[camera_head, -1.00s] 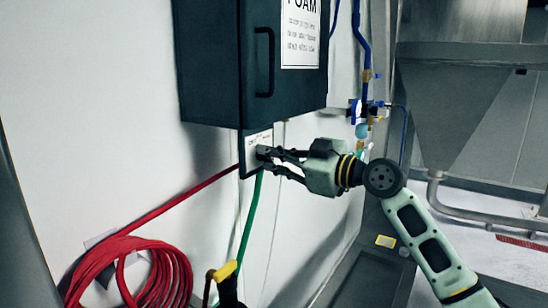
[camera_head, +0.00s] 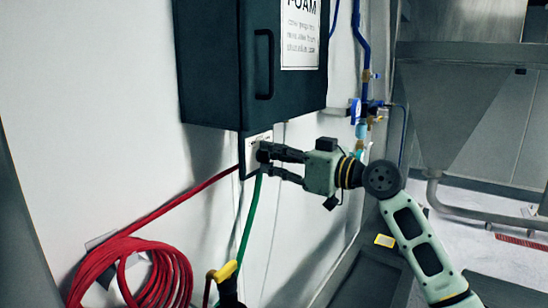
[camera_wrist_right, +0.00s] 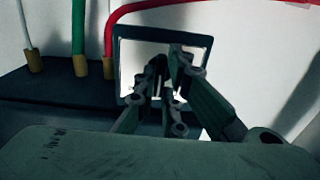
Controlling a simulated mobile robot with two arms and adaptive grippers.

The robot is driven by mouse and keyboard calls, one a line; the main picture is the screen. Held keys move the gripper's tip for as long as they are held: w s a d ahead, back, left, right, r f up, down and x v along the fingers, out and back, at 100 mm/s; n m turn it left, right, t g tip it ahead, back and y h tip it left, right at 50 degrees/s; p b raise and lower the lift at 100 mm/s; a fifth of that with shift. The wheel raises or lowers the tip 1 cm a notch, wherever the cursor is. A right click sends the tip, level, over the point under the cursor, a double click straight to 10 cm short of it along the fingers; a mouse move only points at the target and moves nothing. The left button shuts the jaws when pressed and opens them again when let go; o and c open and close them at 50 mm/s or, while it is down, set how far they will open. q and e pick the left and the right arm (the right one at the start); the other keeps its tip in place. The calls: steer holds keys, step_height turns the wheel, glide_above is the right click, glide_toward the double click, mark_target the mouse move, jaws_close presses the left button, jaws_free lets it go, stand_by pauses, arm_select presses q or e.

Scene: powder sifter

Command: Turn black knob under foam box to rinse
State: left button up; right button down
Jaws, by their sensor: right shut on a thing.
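The dark foam box (camera_head: 222,70) with a "FOAM" label is fixed to the white wall. Just under it is a small white plate in a dark frame (camera_head: 244,160). The black knob (camera_head: 262,152) sits on this plate, mostly covered by the fingertips. My right gripper (camera_head: 266,158) reaches in from the right and is shut on the knob. In the right wrist view, the fingers (camera_wrist_right: 165,75) come together in front of the framed plate (camera_wrist_right: 205,42), and the knob is hard to make out between them. My left gripper is not in view.
A red hose (camera_head: 190,205) runs from beside the plate to a coil at lower left. A green hose (camera_head: 250,215) hangs just below the gripper. A yellow-and-black spray handle (camera_head: 226,272) is at the bottom. Blue pipes and a valve (camera_head: 368,108) are at right.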

steer(key=c, duration=1.8)
jaws_free()
steer(key=shift+c, duration=0.2)
steer(key=shift+d, duration=0.1)
steer(key=v, duration=1.2)
